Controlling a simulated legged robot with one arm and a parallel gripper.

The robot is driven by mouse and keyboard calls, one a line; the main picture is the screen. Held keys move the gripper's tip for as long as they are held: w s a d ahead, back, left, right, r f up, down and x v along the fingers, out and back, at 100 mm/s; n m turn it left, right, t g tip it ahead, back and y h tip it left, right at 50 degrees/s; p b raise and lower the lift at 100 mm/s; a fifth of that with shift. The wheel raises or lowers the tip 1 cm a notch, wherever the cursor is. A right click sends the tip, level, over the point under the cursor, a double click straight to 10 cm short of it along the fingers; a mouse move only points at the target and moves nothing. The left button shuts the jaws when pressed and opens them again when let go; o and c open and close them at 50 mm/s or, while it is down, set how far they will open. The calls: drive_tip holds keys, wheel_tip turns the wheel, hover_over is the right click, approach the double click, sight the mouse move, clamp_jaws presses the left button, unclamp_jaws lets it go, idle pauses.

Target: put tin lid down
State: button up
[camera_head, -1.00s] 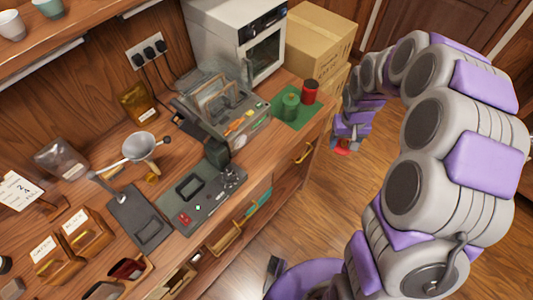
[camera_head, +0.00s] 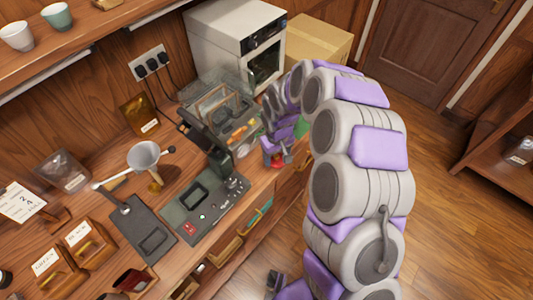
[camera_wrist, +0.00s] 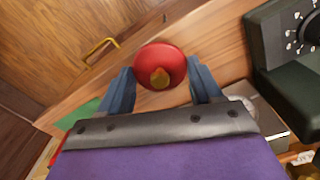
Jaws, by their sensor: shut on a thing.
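The red tin lid (camera_wrist: 160,64), round with a gold knob, sits between the two blue fingers of my gripper (camera_wrist: 163,88) in the wrist view. My gripper is shut on it. In the head view my gripper (camera_head: 279,157) is at the counter's front edge, right of the dark green press machine, and the red lid (camera_head: 277,163) shows small at its tips. The lid is over the wooden counter edge in the wrist view; I cannot tell whether it touches the wood. The green mat (camera_wrist: 82,118) shows at left in the wrist view. The tins are mostly hidden behind my arm.
The dark green machine with a dial (camera_wrist: 292,35) stands close on the right in the wrist view. The counter front has a brass drawer handle (camera_wrist: 102,46). A white oven (camera_head: 236,45) and cardboard box (camera_head: 318,38) stand behind. A grey scale plate (camera_head: 145,231) lies to the left.

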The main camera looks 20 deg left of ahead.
drive_tip(key=shift+w+a+f, duration=0.1)
drive_tip(key=shift+w+a, duration=0.3)
drive_tip(key=shift+a, duration=0.2)
drive_tip(key=shift+w+a+f, duration=0.1)
drive_tip(key=shift+w+a, duration=0.25)
drive_tip(key=shift+a, duration=0.25)
drive_tip(key=shift+w+a+r, duration=0.1)
drive_tip(key=shift+w+a, duration=0.15)
drive_tip(key=shift+w, duration=0.25)
drive_tip(key=shift+a+f+b, duration=0.3)
drive_tip(key=shift+f, duration=0.65)
drive_tip(key=shift+a+f+b, duration=0.25)
drive_tip(key=shift+f+b, duration=0.05)
drive_tip(key=shift+f, duration=0.65)
drive_tip(key=shift+d, duration=0.25)
drive_tip(key=o, duration=0.8)
drive_tip(key=shift+d, duration=0.1)
drive_tip(key=shift+o, duration=1.1)
drive_tip(key=shift+a, duration=0.2)
drive_tip(key=shift+r, duration=0.1)
